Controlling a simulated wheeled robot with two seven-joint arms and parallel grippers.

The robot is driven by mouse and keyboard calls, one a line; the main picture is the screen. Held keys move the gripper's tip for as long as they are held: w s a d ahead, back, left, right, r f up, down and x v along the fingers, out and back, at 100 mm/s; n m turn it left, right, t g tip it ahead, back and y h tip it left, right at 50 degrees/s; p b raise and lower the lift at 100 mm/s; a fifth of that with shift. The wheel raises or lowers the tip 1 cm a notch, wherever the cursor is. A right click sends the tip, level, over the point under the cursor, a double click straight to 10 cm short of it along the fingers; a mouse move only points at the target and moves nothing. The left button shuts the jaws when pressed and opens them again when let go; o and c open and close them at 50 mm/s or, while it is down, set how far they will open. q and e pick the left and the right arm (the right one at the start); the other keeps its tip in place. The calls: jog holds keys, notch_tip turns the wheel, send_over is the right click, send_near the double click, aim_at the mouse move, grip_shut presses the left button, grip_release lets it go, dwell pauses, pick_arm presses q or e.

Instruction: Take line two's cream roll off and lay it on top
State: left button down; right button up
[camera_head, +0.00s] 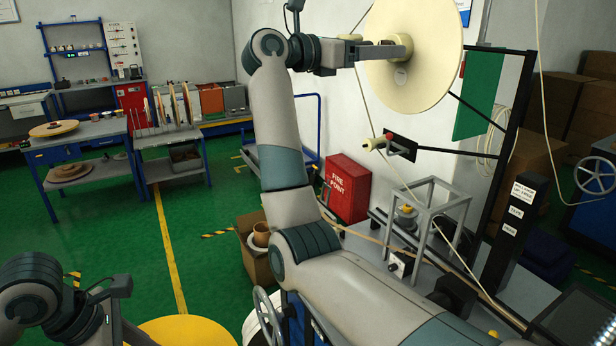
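A large cream roll (425,85) stands on edge, high at the top centre right, with a pale protruding hub (405,46). My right gripper (388,50) is at this hub, its fingers reaching its near end. Whether they are closed on it is not clear. The roll's back is hidden, so I cannot tell whether a spindle still bears it. A black bar (470,112) runs from behind the roll to a dark post (515,140). My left gripper (122,288) is low at the lower left, away from the roll, with its fingers hard to make out.
Below the roll are a black plate with a pale roller (376,143) and a grey frame (427,205). A red fire box (347,188) stands behind my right arm. A yellow disc (190,330) lies at the bottom. Upright discs (172,104) stand on a far table; green floor (120,235) is open.

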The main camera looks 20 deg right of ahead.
aim_at(393, 41)
jog(key=shift+w+d, duration=0.2)
jog(key=shift+d, duration=2.3)
pick_arm(q)
jog(key=shift+a+f, duration=0.2)
jog(key=shift+a, duration=0.15)
pick_arm(e)
jog(key=shift+r, duration=0.2)
jog(key=shift+r, duration=0.1)
jog(key=c, duration=1.2)
jog(key=shift+d, duration=0.1)
jog(key=shift+r, duration=0.45)
pick_arm(q)
jog(key=shift+w+d+f, duration=0.1)
jog(key=shift+w+d, duration=0.05)
jog(key=shift+d, duration=0.15)
pick_arm(e)
jog(key=shift+a+f, duration=0.25)
pick_arm(q)
jog(key=shift+d+b, duration=0.2)
jog(key=shift+b, duration=0.1)
pick_arm(e)
jog(key=shift+s+a+f, duration=0.1)
jog(key=shift+s, duration=0.05)
